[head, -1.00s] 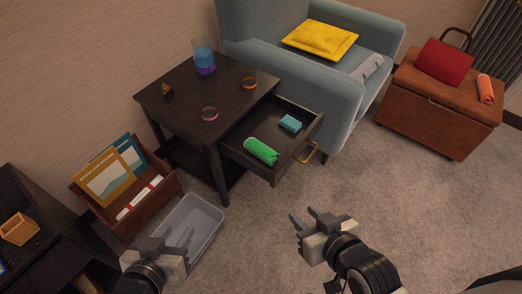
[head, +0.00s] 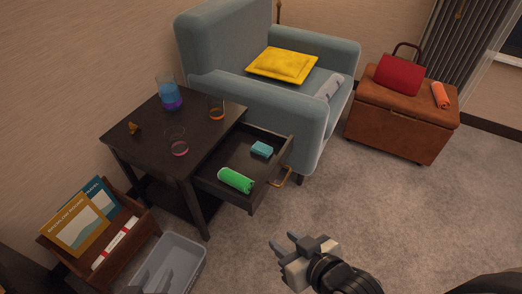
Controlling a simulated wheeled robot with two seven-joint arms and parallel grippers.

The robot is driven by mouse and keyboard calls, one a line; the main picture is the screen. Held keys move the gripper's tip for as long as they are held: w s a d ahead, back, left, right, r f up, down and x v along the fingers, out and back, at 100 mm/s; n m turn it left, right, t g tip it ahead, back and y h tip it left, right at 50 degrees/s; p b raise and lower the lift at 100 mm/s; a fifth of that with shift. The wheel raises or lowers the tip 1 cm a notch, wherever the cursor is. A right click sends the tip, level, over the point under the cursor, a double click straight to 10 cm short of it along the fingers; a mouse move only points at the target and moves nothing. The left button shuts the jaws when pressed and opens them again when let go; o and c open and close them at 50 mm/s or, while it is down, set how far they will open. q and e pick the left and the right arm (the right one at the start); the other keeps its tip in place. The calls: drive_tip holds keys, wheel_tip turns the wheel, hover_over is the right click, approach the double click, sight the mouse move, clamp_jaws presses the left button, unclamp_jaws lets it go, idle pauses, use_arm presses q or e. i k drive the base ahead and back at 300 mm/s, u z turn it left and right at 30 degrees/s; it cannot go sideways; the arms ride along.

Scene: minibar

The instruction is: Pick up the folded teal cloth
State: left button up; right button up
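The folded teal cloth (head: 262,149) is a small teal block lying in the open drawer (head: 213,186) of the dark side table, toward the drawer's back right. A rolled green cloth (head: 236,180) lies in front of it in the same drawer. My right gripper (head: 284,243) is open and empty over the carpet, below and apart from the drawer.
The dark side table (head: 150,135) carries a blue-purple glass (head: 169,93), two other glasses and a small brown item. The blue armchair (head: 325,125) stands close behind the drawer. A grey bin (head: 190,250) and magazine rack (head: 140,235) are at left. The carpet right of the drawer is clear.

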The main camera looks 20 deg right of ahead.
sight(259, 148)
drive_tip(key=z, duration=0.1)
drive_tip(key=k, duration=0.4)
drive_tip(key=z, duration=0.4)
drive_tip(key=i, duration=0.5)
drive_tip(key=z, duration=1.7)
drive_tip(key=i, duration=0.65)
